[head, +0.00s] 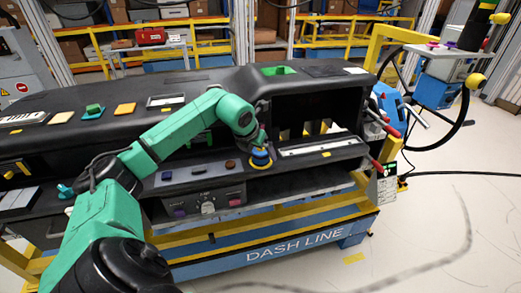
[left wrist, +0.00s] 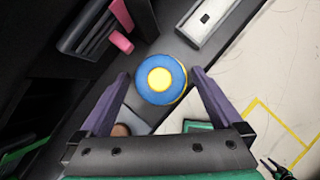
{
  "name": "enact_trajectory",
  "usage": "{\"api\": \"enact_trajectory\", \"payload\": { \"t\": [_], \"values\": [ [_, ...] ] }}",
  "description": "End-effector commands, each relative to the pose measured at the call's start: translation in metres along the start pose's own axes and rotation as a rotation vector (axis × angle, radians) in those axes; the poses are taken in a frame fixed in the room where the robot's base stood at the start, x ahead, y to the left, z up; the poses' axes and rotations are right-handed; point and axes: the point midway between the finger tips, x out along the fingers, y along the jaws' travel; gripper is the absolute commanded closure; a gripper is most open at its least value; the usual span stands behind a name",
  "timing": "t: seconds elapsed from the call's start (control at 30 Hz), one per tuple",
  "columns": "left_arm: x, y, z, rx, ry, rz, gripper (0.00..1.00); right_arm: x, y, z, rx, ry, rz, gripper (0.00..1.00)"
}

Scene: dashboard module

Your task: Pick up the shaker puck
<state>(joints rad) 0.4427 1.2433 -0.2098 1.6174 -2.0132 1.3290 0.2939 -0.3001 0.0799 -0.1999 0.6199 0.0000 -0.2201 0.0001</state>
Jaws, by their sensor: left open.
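The shaker puck, a round blue disc with a yellow centre, sits on the dark lower shelf of the dashboard module. It shows in the head view (head: 261,158) and in the left wrist view (left wrist: 146,91). My left gripper (head: 258,146) is directly above it, pointing down. In the left wrist view my left gripper (left wrist: 160,75) is open, with one purple finger on each side of the puck. My right gripper is not in view.
A brown round piece (head: 230,165) and a small blue-grey block (head: 167,175) lie left of the puck on the shelf. A long pale strip (head: 318,147) lies to its right. Red-handled levers (head: 392,131) stick out at the module's right end. The dashboard top (head: 330,72) overhangs behind.

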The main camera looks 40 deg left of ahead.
Motion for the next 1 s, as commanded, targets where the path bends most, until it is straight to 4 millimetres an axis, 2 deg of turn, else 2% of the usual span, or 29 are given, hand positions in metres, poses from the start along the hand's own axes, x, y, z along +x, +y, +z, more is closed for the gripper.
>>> {"api": "enact_trajectory", "payload": {
  "t": [0.1, 0.27, 0.3, 0.37, 0.5, 0.53, 0.83, 1.0],
  "values": [
    [0.009, -0.001, 0.0, 0.001, 0.0, -0.001, 0.0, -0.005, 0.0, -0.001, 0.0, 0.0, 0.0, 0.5],
    [0.01, 0.0, -0.001, 0.002, -0.001, 0.0, 0.0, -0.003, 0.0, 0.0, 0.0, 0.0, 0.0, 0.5],
    [0.01, 0.0, -0.001, 0.002, -0.001, 0.0, 0.15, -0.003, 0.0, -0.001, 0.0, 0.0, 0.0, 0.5],
    [0.01, 0.0, -0.001, 0.001, -0.001, 0.0, 0.38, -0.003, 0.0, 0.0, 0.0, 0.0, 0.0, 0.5],
    [0.01, 0.0, 0.0, 0.001, -0.001, 0.0, 0.92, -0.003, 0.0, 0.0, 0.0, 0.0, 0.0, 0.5],
    [0.01, 0.0, 0.0, 0.001, -0.001, -0.001, 1.0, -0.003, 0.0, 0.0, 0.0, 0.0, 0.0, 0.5],
    [0.008, 0.0, 0.002, 0.001, -0.005, -0.001, 1.0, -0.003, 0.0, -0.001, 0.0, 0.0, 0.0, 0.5],
    [-0.004, -0.001, 0.009, 0.0, -0.009, -0.002, 1.0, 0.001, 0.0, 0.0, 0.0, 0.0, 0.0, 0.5]
  ]
}}
